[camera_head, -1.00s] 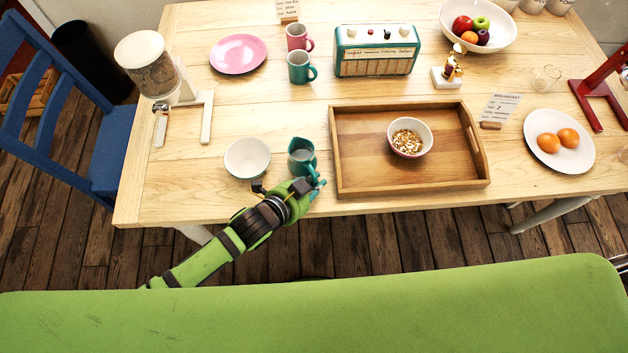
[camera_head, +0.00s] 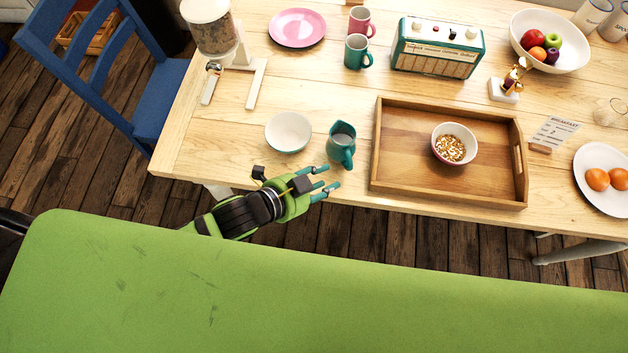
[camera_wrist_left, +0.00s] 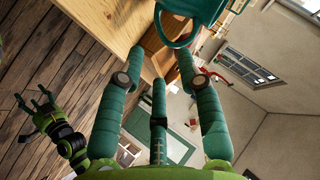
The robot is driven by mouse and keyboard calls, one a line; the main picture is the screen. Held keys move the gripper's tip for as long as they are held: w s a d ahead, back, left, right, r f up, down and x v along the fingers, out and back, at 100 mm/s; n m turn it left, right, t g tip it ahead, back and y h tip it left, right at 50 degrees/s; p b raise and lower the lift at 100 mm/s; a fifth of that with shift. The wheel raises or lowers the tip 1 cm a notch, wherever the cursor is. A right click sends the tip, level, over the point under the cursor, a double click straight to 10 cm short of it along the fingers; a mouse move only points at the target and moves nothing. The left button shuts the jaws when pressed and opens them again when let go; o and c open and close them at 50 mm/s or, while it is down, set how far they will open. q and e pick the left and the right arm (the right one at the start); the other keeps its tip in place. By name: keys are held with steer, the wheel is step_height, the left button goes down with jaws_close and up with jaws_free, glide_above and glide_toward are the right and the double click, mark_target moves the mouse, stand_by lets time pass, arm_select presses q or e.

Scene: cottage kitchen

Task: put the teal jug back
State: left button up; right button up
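The teal jug (camera_head: 341,146) stands upright on the table near its front edge, between a white bowl and the wooden tray, its handle towards me. My left gripper (camera_head: 326,178) is open and empty at the table edge, just in front of the jug and apart from it. In the left wrist view the jug (camera_wrist_left: 197,14) shows at the top, partly cut off, beyond the spread fingers of my left gripper (camera_wrist_left: 160,58). My right gripper (camera_wrist_left: 35,108) shows at the left of that view, fingers apart and empty; it is not in the head view.
The white bowl (camera_head: 288,131) is left of the jug. The wooden tray (camera_head: 400,172) with a bowl of cereal (camera_head: 452,144) is close on its right. Behind stand a teal mug (camera_head: 357,52), a pink mug (camera_head: 361,20) and a radio (camera_head: 436,46). Bare table lies behind the jug.

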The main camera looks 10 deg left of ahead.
arm_select(q)
steer(key=v, duration=0.2)
steer(key=shift+s+a+r, duration=0.1)
steer(key=shift+s+a, duration=0.05)
steer(key=shift+s, duration=0.05)
stand_by(0.4)
